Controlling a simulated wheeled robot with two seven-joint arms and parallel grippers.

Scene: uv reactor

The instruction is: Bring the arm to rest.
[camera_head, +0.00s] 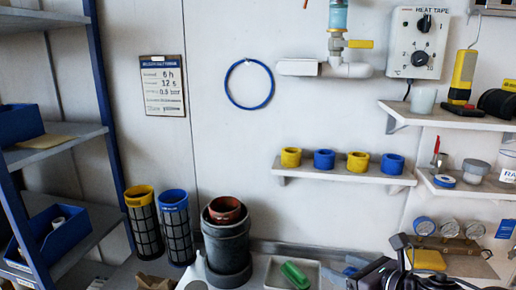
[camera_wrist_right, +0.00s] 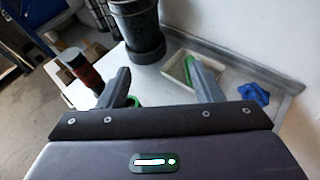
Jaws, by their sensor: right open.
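My right gripper (camera_head: 378,270) shows at the bottom right of the head view, partly cut off by the lower edge. In the right wrist view its two grey fingers (camera_wrist_right: 158,68) stand wide apart with nothing held between them. They are over the white bench top. A green object (camera_head: 295,274) lies at the shallow tray in front; in the wrist view the tray (camera_wrist_right: 172,72) is beyond the right-hand finger, which partly hides it. My left gripper is not in view.
A dark cylinder (camera_head: 228,252) stands on the bench beside yellow-topped (camera_head: 144,225) and blue-topped (camera_head: 175,228) mesh cylinders. A wall shelf (camera_head: 345,175) holds several yellow and blue rings. Gauges (camera_head: 448,229) stand at the right. A blue knob-like object (camera_wrist_right: 252,95) lies right of the tray.

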